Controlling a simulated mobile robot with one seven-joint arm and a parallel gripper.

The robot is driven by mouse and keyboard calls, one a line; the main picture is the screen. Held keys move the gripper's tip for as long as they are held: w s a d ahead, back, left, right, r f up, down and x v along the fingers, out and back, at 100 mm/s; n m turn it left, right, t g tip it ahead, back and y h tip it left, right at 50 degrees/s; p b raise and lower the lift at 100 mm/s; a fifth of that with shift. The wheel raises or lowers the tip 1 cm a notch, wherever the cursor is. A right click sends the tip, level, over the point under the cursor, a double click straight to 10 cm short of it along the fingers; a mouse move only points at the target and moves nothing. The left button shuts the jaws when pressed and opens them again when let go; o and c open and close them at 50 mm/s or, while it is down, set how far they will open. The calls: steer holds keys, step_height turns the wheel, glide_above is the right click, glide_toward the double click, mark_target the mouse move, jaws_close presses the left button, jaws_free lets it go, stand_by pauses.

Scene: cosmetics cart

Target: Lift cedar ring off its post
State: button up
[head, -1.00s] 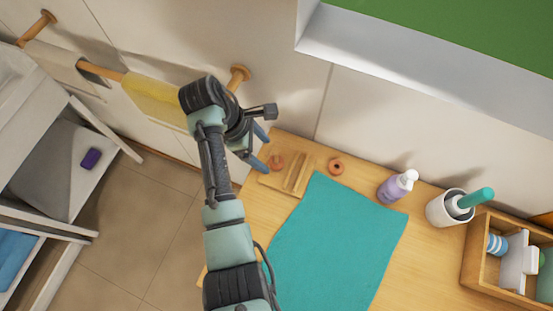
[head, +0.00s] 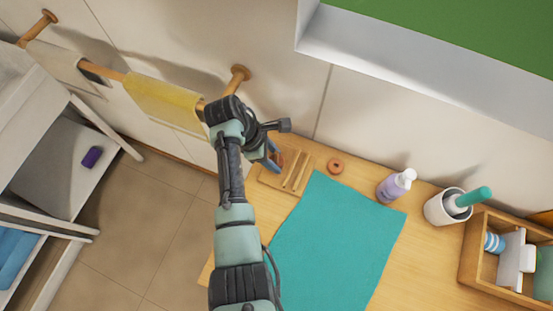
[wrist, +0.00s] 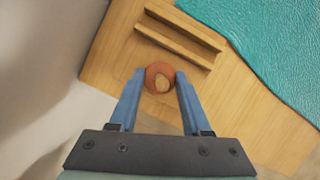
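The cedar ring (wrist: 152,72), reddish brown, sits around a paler round post top (wrist: 161,85) on a wooden board (wrist: 110,62) in the wrist view. My gripper (wrist: 160,75) has its two blue fingers on either side of the ring, very close to it. The fingers look open; I cannot tell whether they touch the ring. In the head view my gripper (head: 274,157) is over the left end of the board (head: 270,182), and the ring is mostly hidden behind the fingers.
A similar reddish ring (head: 336,166) lies on the table, right of the board. A teal mat (head: 335,240) covers the middle. A lotion bottle (head: 390,187), a white cup (head: 440,208) and a wooden box (head: 480,262) stand at right. The wall is close behind.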

jaws_close()
steer(key=shift+r, duration=0.1)
